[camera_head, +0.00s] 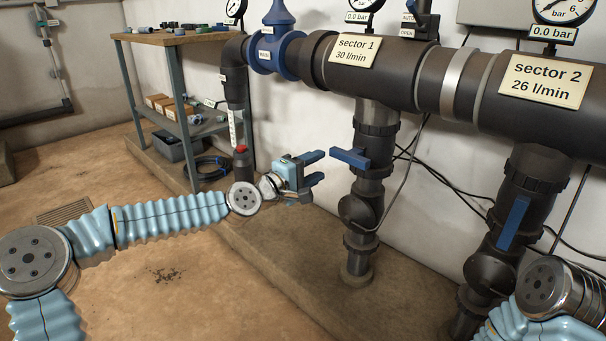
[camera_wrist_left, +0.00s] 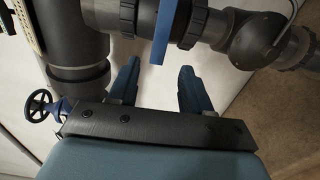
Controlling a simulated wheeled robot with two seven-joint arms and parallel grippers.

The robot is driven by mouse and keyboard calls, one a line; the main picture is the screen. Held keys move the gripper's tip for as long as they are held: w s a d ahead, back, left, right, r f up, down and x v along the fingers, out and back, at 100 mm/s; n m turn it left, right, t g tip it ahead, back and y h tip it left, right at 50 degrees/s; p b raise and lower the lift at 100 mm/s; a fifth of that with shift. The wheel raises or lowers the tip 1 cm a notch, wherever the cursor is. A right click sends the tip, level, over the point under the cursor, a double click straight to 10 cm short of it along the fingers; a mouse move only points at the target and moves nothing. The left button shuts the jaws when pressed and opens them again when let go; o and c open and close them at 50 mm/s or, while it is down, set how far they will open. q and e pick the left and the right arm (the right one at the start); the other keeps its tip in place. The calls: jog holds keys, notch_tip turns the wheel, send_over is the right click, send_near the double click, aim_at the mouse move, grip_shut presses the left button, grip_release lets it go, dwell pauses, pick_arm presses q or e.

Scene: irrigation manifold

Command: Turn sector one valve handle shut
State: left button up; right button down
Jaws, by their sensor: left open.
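The sector one valve handle (camera_head: 350,158) is a blue lever on the dark vertical pipe below the sector 1 sign (camera_head: 355,50). In the head view it sticks out level to the left, across the pipe. My left gripper (camera_head: 316,168) is open and empty, just left of the handle and apart from it, with its fingers pointing at it. In the left wrist view the handle (camera_wrist_left: 163,30) shows edge-on as a blue bar ahead of the gap between the two fingers (camera_wrist_left: 160,67). My right gripper is not in view; only part of my right arm shows at bottom right.
The sector 2 valve (camera_head: 514,222) has a blue handle lying along its pipe. A thick horizontal pipe (camera_head: 430,75) runs above both. Black cables hang by the wall.

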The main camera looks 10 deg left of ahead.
pick_arm(q)
jog(key=shift+v, duration=2.15)
jog(key=shift+f, duration=0.1)
jog(key=s+d+f+m+g, duration=0.1)
jog(key=s+d+f+g, duration=0.15)
jog(key=f, duration=0.65)
jog(key=s+d+f+m+g, duration=0.1)
jog(key=d+f+g, duration=0.15)
jog(key=f, duration=0.55)
jog(key=s+f+m+g+y, duration=0.25)
jog(key=s+f, duration=0.45)
jog(key=f, duration=0.5)
jog(key=s+f+m+g+y, duration=0.1)
jog(key=s+f+m+g, duration=0.15)
jog(key=s+f, duration=0.65)
jog(key=s+a+f+m+g+y+p, duration=0.1)
jog(key=s+a+f+g+y, duration=0.1)
jog(key=s+a+f, duration=0.3)
jog(key=s+a+f+m+g+y+p, duration=0.1)
jog(key=s+a+f+g, duration=0.1)
jog(key=s+f, duration=0.35)
notch_tip(320, 180, up, 15)
jog(key=s+d+p, duration=0.1)
jog(key=p, duration=1.2)
jog(key=shift+p, duration=0.35)
